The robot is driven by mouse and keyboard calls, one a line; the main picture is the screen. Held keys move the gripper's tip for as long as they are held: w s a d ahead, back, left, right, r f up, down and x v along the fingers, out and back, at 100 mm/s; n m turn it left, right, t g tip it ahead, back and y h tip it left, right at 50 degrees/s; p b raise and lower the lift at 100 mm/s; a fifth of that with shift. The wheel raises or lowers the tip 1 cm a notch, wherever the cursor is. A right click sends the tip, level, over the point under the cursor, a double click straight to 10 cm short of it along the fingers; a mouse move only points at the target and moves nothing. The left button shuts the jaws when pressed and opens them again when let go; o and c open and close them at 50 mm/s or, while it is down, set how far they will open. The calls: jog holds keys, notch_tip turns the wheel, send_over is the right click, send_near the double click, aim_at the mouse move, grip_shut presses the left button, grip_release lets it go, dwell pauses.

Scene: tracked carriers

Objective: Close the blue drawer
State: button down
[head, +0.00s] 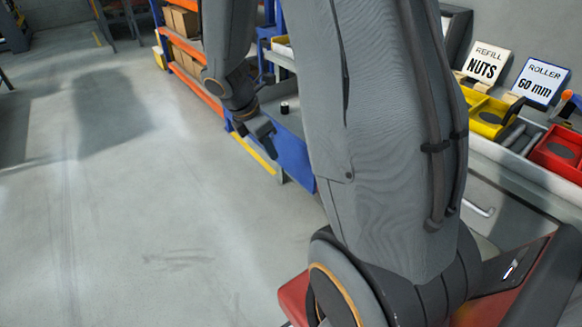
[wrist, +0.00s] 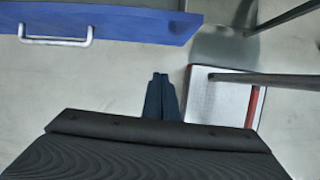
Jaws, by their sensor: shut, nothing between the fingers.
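The blue drawer (head: 293,157) stands pulled out from the blue-framed unit in the head view, partly hidden behind my arm. A small black cylinder with a pale top (head: 284,107) shows in or just above the drawer. In the wrist view the drawer's blue front (wrist: 140,22) crosses the top left, with a pale bar handle (wrist: 56,41) on it. My gripper (head: 264,131) is at the drawer's left side in the head view. In the wrist view its dark fingers (wrist: 160,76) are together and empty, with floor visible between them and the blue front.
An orange and blue shelf (head: 185,45) with cardboard boxes stands behind the drawer. A grey bench at right holds a yellow bin (head: 489,118), a red bin (head: 560,150) and signs. Open grey floor (head: 130,220) lies to the left.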

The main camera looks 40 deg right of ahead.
aim_at(294, 163)
jog(key=shift+n, duration=0.3)
jog(key=shift+w+d+f, duration=0.2)
jog(key=shift+d+f, duration=1.9)
jog(key=shift+f, duration=0.3)
jog(key=shift+w+d+f, duration=0.15)
jog(key=shift+d+f, duration=1.9)
jog(key=shift+f, duration=0.3)
